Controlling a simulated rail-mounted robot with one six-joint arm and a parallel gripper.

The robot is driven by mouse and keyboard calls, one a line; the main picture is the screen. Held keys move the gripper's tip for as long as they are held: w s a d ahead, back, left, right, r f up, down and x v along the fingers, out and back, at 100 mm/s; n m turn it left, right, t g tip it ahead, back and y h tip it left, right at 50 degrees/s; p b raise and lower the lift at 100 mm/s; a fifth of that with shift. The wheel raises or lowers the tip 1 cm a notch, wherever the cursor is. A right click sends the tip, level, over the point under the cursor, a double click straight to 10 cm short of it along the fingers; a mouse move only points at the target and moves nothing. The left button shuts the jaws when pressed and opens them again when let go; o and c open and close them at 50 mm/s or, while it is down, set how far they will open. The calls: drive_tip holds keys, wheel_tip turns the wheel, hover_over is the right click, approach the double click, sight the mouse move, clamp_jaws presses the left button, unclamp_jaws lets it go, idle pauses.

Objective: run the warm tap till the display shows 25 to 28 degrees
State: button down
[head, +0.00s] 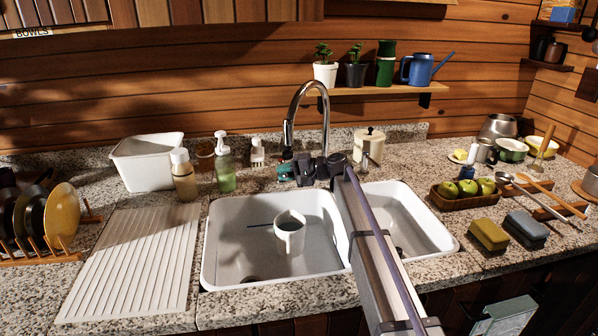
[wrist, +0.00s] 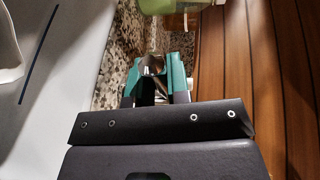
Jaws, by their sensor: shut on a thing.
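The chrome tap (head: 326,118) arches up behind the double sink, its spout end over the left basin. My gripper (head: 284,172) is at the tap's base, reaching from the right. In the wrist view its teal fingers (wrist: 160,84) are shut on a shiny metal part (wrist: 153,66), which looks like a tap lever; which lever I cannot tell. My gripper hides most of it in the head view. A white mug (head: 289,234) stands in the left basin (head: 228,262), below the spout. A dark blue rod (head: 259,225) is beside it. No readable temperature display shows, and I cannot make out running water.
A green soap bottle (head: 225,172) and an amber bottle (head: 184,178) stand left of the tap. A white tub (head: 147,160) is behind the ribbed drainboard (head: 135,262). A lidded jar (head: 369,146) stands right of my gripper. My arm crosses the sink divider and right basin.

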drive_tip(key=c, duration=1.1)
unclamp_jaws()
drive_tip(key=w+p+v, duration=0.1)
drive_tip(key=p+v, duration=0.1)
drive_tip(key=v, duration=0.8)
drive_tip(key=shift+s+d, duration=0.4)
drive_tip(key=shift+s, duration=0.1)
